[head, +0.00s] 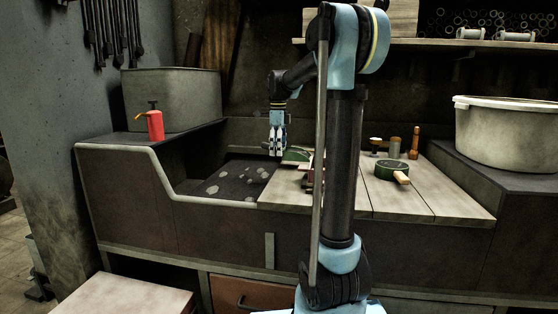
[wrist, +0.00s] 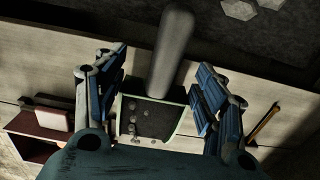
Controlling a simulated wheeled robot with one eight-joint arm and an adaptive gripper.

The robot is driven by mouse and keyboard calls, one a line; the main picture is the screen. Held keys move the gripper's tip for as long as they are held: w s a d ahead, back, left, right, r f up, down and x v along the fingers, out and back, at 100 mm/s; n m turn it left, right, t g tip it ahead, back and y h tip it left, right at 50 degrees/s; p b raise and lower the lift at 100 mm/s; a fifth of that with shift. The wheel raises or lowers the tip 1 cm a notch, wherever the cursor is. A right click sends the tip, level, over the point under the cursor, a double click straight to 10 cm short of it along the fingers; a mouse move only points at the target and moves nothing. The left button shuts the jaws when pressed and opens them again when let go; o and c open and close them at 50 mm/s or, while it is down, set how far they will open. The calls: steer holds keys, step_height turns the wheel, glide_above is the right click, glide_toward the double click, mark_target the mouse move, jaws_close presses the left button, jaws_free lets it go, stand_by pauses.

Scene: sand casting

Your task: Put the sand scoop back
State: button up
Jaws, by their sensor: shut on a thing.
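The sand scoop (wrist: 150,117) shows in the wrist view as a small pan with a pale greenish rim, a dark speckled inside and a thick grey handle (wrist: 172,48). My gripper (wrist: 160,80) has a finger on each side of it and is shut on the scoop; the exact contact is hard to see. In the head view my gripper (head: 277,150) points down at the border of the sand bin (head: 225,200) and the wooden board (head: 430,198). A green piece (head: 296,155), probably the scoop's pan, shows beside the fingertips, partly hidden by my arm.
A round green tool with a wooden handle (head: 393,170) lies on the board, with small upright tools (head: 395,148) behind it. A red pump can (head: 155,124) stands left. A large pale pot (head: 507,135) stands right. The wrist view shows a dark red box (wrist: 38,125) and a pencil (wrist: 262,122).

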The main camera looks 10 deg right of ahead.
steer(key=shift+f, duration=2)
steer(key=o, duration=1.2)
steer(key=shift+f, duration=0.1)
step_height(320, 180, up, 12)
steer(key=shift+r, duration=0.15)
